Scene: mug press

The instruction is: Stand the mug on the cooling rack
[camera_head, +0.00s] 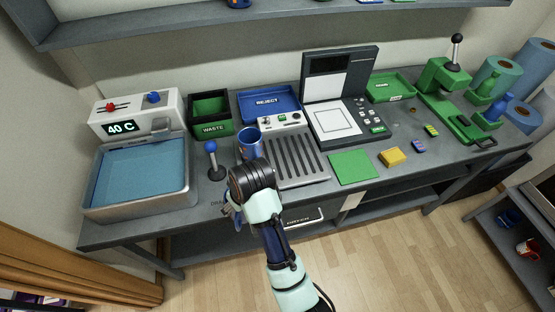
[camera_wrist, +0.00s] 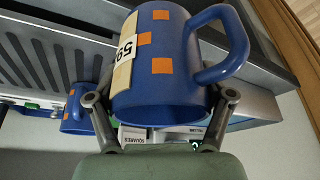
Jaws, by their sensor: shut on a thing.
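A blue mug (camera_wrist: 155,75) with orange squares and a paper label reading 59 fills the middle of the wrist view, its handle pointing right. My gripper (camera_wrist: 162,102) is shut on it, one finger on each side. In the head view my gripper (camera_head: 232,210) is low at the bench's front edge, left of the cooling rack (camera_head: 293,158), and my wrist hides most of the held mug. The grey slatted rack also shows at the upper left of the wrist view (camera_wrist: 45,62). Whether the held mug touches anything is unclear.
A second blue mug (camera_head: 249,143) stands at the rack's left back side; it also shows in the wrist view (camera_wrist: 76,112). A blue-knobbed lever (camera_head: 211,148) and a water bath (camera_head: 140,172) are to the left. A green mat (camera_head: 354,167) lies right of the rack.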

